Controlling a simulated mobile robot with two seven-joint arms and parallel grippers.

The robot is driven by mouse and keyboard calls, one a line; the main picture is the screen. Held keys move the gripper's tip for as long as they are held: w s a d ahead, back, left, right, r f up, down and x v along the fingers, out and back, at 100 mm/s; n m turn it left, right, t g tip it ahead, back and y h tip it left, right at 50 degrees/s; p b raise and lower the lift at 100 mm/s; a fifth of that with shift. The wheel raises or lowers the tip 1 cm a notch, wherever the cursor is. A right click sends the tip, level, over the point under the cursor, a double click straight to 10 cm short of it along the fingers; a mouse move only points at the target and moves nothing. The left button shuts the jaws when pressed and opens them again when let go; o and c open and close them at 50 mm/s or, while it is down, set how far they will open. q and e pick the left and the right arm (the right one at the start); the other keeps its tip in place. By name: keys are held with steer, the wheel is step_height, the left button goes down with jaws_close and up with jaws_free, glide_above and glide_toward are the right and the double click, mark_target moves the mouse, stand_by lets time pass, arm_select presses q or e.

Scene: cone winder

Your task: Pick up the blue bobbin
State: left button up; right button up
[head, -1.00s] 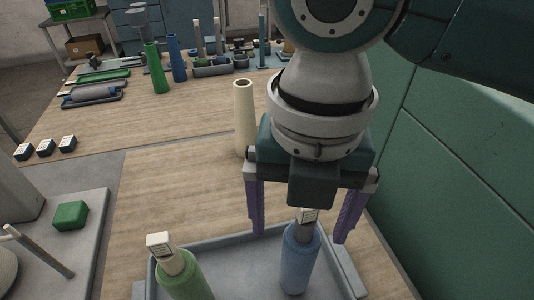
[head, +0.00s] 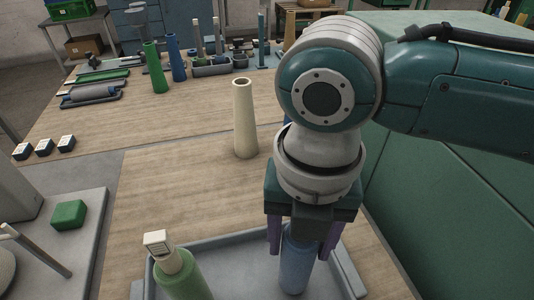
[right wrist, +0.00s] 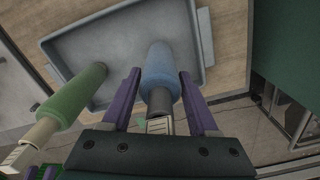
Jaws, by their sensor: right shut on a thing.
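The blue bobbin (head: 294,262) stands upright in the grey tray (head: 226,243) near the front of the table. My right gripper (head: 304,248) is over it from above, its purple fingers on either side and shut on it. In the right wrist view the blue bobbin (right wrist: 160,75) lies between the two purple fingers (right wrist: 158,100), its dark neck and white tag close to the palm. The bobbin's top is hidden behind the gripper in the head view. My left gripper is not in view.
A green bobbin (head: 183,275) with a white tag stands in the tray to the left. A cream cone (head: 245,120) stands behind the tray. A green panel (head: 440,190) rises at the right.

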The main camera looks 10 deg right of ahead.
steer(key=c, duration=0.6)
steer(key=shift+r, duration=0.1)
